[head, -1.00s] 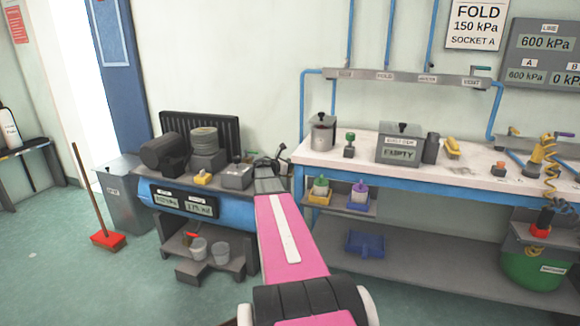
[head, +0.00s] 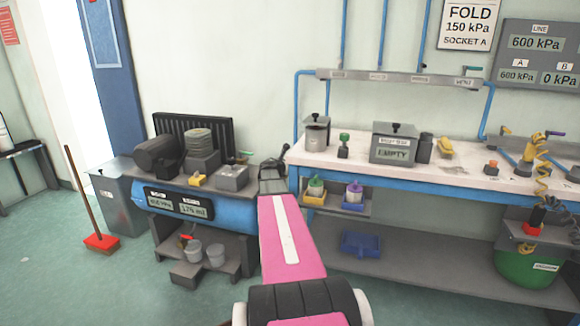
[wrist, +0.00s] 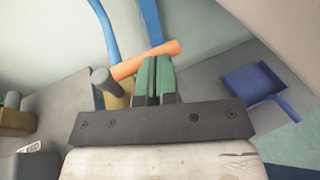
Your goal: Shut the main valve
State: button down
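In the wrist view an orange lever (wrist: 145,60) slants up to the right above a brass-coloured body (wrist: 117,93). It looks like a valve handle, but no label on it is readable. My gripper (wrist: 153,62) has two green finger pads close together, with only a thin dark line between them. The pads overlap the middle of the lever in the picture; I cannot tell whether they touch it. In the head view my gripper (head: 272,168) is small and dark, between the blue tank (head: 235,217) and the workbench. The lever cannot be made out there.
The workbench (head: 460,178) carries a grey box marked EMPTY (head: 394,147). Blue pipes (head: 297,110) run down the wall. A blue tray (head: 361,245) lies on the lower shelf and also shows in the wrist view (wrist: 254,82).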

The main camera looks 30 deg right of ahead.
jog(key=shift+d, duration=0.2)
dwell(0.4)
jog(key=v, duration=1.1)
jog(key=s+a+f+m+g+y, duration=0.2)
jog(key=s+a+f+m+y, duration=0.3)
jog(key=a, duration=0.7)
jog(key=s+a+f+m+g+y, duration=0.1)
jog(key=s+a+f+m+y, duration=0.4)
jog(key=a, duration=0.8)
jog(key=s+a+f+m+g+y, duration=0.2)
jog(key=s+a+f+m+y, duration=0.2)
jog(key=s+a+f+m, duration=0.6)
jog(key=a+m, duration=0.2)
jog(key=a, duration=0.1)
jog(key=shift+s+a+g+y, duration=0.2)
jog(key=shift+g+y, duration=0.1)
jog(key=shift+y, duration=0.1)
